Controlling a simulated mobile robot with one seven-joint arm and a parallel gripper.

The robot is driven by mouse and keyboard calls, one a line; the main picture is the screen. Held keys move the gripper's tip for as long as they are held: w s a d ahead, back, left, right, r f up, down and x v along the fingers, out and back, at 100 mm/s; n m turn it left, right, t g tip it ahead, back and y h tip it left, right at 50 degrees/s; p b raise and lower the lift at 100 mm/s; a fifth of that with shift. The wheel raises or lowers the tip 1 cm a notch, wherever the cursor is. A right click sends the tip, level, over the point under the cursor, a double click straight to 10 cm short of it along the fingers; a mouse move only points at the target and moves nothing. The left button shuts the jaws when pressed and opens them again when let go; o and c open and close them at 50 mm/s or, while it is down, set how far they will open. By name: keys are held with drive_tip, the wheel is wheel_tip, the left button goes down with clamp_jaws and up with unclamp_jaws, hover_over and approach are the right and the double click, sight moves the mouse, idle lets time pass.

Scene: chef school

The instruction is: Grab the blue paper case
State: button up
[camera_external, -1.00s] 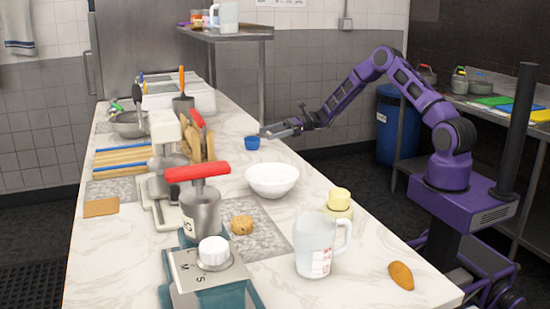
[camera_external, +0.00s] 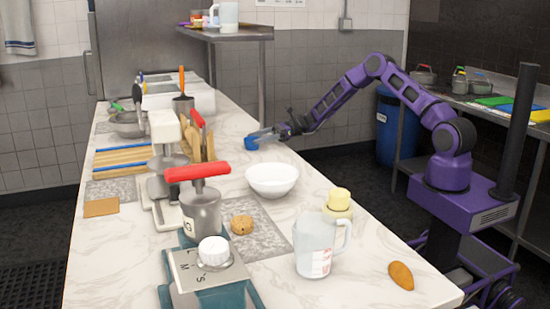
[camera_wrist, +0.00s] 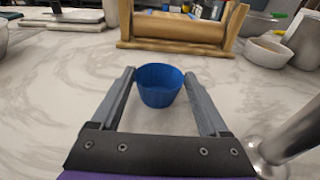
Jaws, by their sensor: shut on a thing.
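The blue paper case (camera_wrist: 160,86) is a small fluted cup, upright, between the fingertips of my gripper (camera_wrist: 159,82) in the wrist view. The fingers touch its two sides, so the gripper is shut on it. In the external view, the blue paper case (camera_external: 252,142) shows at the tip of my gripper (camera_external: 262,136), near the right edge of the marble counter (camera_external: 345,250). I cannot tell from the views whether its base still rests on the counter.
A white bowl (camera_external: 272,182) stands nearer the camera than the case.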

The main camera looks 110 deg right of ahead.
drive_tip(key=shift+c, duration=1.1)
drive_tip(key=shift+r, duration=0.1)
